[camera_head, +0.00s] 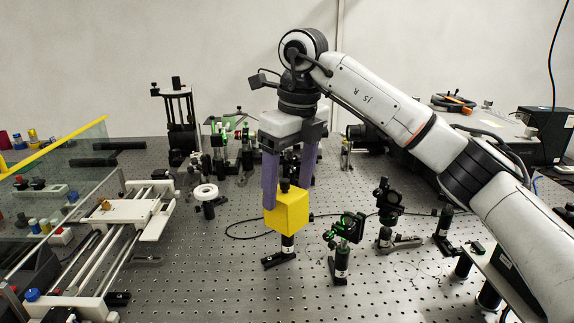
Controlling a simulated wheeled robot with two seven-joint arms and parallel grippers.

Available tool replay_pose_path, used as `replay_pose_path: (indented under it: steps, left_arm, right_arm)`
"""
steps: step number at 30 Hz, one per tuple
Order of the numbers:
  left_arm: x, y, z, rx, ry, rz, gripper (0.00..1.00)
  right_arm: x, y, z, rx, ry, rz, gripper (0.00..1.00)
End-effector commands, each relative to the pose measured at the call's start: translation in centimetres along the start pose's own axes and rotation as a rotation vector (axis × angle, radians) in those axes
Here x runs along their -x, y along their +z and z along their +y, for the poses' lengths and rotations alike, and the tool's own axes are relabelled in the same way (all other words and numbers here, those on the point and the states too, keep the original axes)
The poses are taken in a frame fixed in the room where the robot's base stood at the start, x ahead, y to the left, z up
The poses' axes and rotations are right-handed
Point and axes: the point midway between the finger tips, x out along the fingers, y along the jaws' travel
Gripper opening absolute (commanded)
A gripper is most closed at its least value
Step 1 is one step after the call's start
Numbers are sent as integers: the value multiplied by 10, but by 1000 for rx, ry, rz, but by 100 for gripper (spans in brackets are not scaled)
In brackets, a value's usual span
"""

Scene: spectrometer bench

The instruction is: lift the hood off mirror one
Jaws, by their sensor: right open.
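The yellow hood (288,211) is a box with a dark knob on top. It sits over a mount on a black post, labelled with what looks like a 1, with a black foot (279,260) on the bench; the mirror inside is hidden. My right gripper (288,188) points down from above with its two purple fingers apart. The fingers are on either side of the knob, and the left one overlaps the hood's left edge in the picture. I cannot tell whether they touch the hood. My left gripper is not in view.
The perforated optical bench (230,290) has clear patches in front of the hood. Green-lit optics on a post (345,230) and another dark mount (388,200) stand close on the right. A white ring on a post (206,194) and a rail stage (120,211) are on the left.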

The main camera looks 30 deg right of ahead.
Motion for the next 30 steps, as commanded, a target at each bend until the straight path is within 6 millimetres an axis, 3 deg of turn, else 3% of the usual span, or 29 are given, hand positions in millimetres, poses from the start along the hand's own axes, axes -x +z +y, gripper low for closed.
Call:
replay_pose_path:
  steps: [3,9,22,30]
  left_arm:
    - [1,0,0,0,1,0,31]
    - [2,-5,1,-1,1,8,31]
    - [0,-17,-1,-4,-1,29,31]
    - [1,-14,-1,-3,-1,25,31]
  right_arm:
    - [-22,-1,0,-1,0,3,70]
    - [-48,0,0,0,0,2,70]
    - [-59,0,0,0,-1,-1,70]
    - [-59,0,0,0,-1,-1,27]
